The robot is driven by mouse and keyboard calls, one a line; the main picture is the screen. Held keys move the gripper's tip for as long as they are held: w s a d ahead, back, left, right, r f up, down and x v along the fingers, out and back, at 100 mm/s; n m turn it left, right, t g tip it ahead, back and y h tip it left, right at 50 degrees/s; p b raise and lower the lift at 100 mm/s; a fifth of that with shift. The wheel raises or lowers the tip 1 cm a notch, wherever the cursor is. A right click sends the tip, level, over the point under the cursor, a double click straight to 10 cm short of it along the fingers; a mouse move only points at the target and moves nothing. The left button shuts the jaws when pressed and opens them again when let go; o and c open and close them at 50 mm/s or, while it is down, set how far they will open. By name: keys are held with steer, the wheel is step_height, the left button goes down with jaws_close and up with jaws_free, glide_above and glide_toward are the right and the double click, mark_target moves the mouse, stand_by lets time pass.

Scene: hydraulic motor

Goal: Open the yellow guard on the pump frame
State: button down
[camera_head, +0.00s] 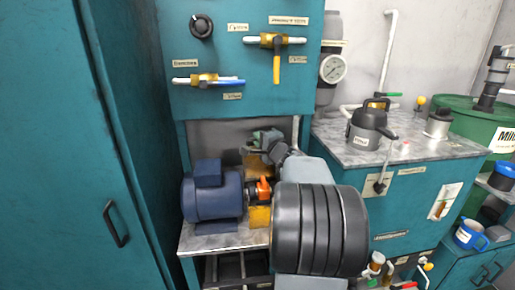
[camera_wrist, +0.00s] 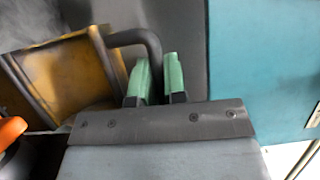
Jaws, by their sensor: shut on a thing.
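The yellow guard (camera_wrist: 68,78) fills the left of the wrist view, with a dark bent handle (camera_wrist: 128,37) on its right edge. My gripper (camera_wrist: 158,78) has its two green fingers on either side of this handle and is shut on it. In the head view my gripper (camera_head: 262,141) is above and behind the blue motor, and yellow guard parts (camera_head: 257,163) show just below it. An orange coupling (camera_head: 263,189) lies beside the motor. My arm hides much of the guard's right side, so its exact angle is hard to tell.
The blue motor (camera_head: 211,192) sits on the pump frame's grey top (camera_head: 207,241). A teal panel (camera_head: 232,98) with valves stands above and behind. A teal cabinet (camera_head: 75,150) is at left. A grey-topped tank unit (camera_head: 385,145) stands at right.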

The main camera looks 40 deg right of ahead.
stand_by(0.3)
steer(key=c, duration=1.2)
jaws_free()
steer(key=s, duration=0.4)
steer(key=s+a+p, duration=0.1)
steer(key=s, duration=0.4)
steer(key=s+a, duration=0.1)
steer(key=s, duration=0.3)
steer(key=shift+s+f, duration=0.15)
steer(key=shift+s, duration=0.25)
